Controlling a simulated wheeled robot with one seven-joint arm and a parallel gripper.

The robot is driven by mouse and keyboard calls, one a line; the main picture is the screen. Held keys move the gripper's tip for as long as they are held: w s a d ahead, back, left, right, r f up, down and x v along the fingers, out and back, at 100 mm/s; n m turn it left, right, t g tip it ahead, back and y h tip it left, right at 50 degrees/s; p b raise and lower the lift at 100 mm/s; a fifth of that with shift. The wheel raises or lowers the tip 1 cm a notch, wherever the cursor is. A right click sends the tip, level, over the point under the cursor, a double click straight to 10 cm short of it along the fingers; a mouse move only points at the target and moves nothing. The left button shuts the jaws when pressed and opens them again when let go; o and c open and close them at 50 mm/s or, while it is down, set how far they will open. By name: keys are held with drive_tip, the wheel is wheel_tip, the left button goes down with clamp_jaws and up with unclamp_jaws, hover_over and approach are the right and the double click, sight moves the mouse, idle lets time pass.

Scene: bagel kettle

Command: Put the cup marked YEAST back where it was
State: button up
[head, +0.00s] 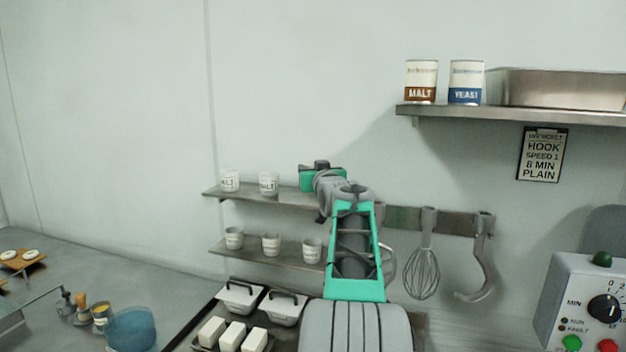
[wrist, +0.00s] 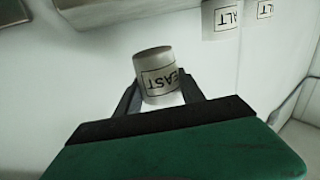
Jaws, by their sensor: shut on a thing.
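The white cup marked YEAST (wrist: 157,82) is between the fingers of my gripper (wrist: 160,90) in the wrist view, its black-framed label partly turned out of sight. The gripper is shut on it. In the head view my green gripper (head: 312,178) is at the right part of the upper small shelf (head: 295,198), and the held cup is hidden there. Two white cups marked MALT (head: 229,180) (head: 268,184) stand on that shelf to the left. They also show at the upper right of the wrist view (wrist: 220,18). I cannot tell whether the held cup touches the shelf.
Several cups (head: 271,244) stand on the lower shelf (head: 285,258). A whisk (head: 424,270) and a hook (head: 482,262) hang to the right of my arm. MALT and YEAST cans (head: 421,82) (head: 466,82) and a steel pan (head: 555,88) stand on the high shelf.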

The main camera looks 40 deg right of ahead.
drive_tip(key=f, duration=0.2)
drive_tip(key=w+f, duration=0.1)
drive_tip(key=shift+d+f+p, duration=0.3)
drive_tip(key=shift+d+p, duration=0.05)
drive_tip(key=shift+p, duration=0.05)
drive_tip(key=shift+f, duration=0.35)
drive_tip(key=shift+f+b, duration=0.2)
drive_tip(key=shift+b, duration=0.1)
drive_tip(key=o, duration=1.3)
drive_tip(key=shift+r, duration=0.1)
drive_tip(key=shift+o, duration=0.2)
